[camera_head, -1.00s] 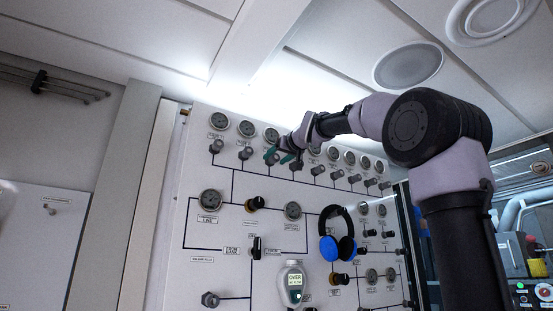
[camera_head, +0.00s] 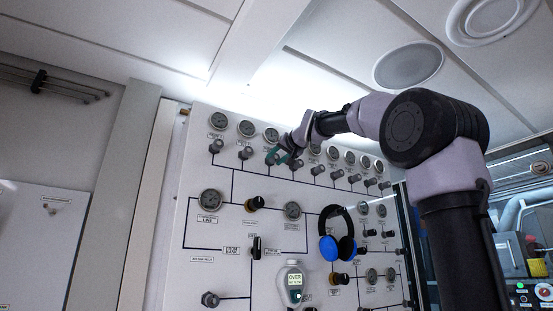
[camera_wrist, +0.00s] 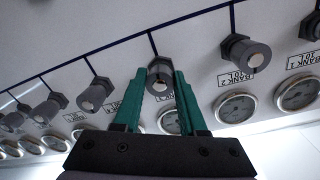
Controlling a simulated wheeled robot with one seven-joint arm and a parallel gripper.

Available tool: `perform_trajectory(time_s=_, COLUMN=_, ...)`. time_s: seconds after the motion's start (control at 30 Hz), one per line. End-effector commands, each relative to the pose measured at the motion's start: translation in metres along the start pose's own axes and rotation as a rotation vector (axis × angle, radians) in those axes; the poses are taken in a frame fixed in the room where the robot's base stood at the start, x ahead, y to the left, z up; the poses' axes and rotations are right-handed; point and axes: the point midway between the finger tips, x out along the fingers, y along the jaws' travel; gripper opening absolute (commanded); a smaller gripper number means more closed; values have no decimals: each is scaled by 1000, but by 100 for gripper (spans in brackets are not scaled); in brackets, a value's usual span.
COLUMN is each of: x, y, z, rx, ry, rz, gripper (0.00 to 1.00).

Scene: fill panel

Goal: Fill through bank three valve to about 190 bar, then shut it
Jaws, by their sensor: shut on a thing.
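My gripper (camera_head: 279,157) is at the third valve from the left in the panel's upper row. In the wrist view its green fingers (camera_wrist: 159,90) flank the dark knob of the bank three valve (camera_wrist: 160,78) and are shut on it. Its label is mostly hidden behind the fingers. The gauge for that bank (camera_head: 271,135) sits just above it, and in the wrist view it (camera_wrist: 170,122) is partly covered by a finger. Its needle is too small to read. Larger gauges (camera_head: 210,200) and (camera_head: 292,211) lie lower on the panel, needles unreadable.
Bank two's valve (camera_wrist: 245,54) and bank one's valve (camera_wrist: 316,28) stand beside the gripper; a similar valve (camera_wrist: 96,94) is on the other side. Blue-black headphones (camera_head: 328,247) hang on the panel.

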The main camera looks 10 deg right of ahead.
Motion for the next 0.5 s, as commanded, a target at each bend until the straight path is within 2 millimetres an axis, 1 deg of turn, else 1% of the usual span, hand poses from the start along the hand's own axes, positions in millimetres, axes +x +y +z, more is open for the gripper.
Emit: perform_trajectory(time_s=0.5, x=0, y=-2, z=-2, rx=491, ry=-23, rz=1, gripper=0)
